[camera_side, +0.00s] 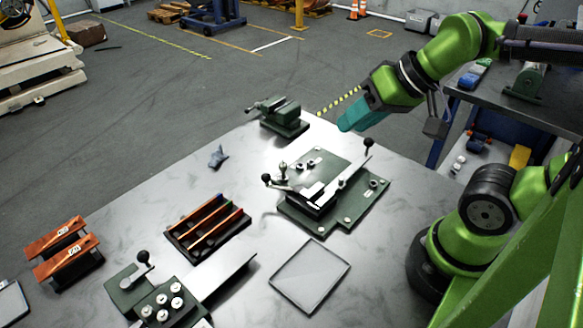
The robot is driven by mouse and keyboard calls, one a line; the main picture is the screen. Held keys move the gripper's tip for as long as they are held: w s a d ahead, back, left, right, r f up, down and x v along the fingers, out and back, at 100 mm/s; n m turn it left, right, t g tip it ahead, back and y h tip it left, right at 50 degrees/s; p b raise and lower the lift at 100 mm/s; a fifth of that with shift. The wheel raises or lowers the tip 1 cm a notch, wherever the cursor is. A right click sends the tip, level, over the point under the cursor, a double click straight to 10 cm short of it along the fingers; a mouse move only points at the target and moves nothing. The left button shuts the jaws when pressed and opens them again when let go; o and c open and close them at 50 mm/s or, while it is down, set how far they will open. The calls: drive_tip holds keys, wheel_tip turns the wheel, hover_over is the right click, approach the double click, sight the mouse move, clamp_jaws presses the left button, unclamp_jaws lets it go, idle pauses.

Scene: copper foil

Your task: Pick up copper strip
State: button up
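Two copper-coloured strips lie side by side at the table's left edge: a farther copper strip (50,240) and a nearer copper strip (58,265). Each has a small white label, and both rest on a dark holder. My gripper (346,124), with a teal end, is raised at the upper right, well away from the strips. Nothing is visibly held in it. Its fingers are too small and turned to show whether they are open or shut.
A green fixture with black-knobbed levers (350,205) stands mid-table. A green vise (283,118) is behind it. A slotted rack (207,228), a clear square tray (310,276) and a green press (160,300) stand nearer.

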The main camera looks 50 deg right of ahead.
drive_tip(key=shift+a, duration=0.1)
drive_tip(key=n+g+h, duration=0.2)
drive_tip(key=n+g, duration=0.5)
drive_tip(key=n, duration=1.5)
hover_over(233, 215)
drive_tip(key=f, duration=1.7)
drive_tip(key=shift+s+f, duration=0.2)
drive_tip(key=shift+f, duration=0.15)
drive_tip(key=shift+w+f, duration=0.15)
drive_tip(key=shift+f, duration=1.2)
drive_tip(key=shift+w+f, duration=0.1)
drive_tip(key=shift+f, duration=1.2)
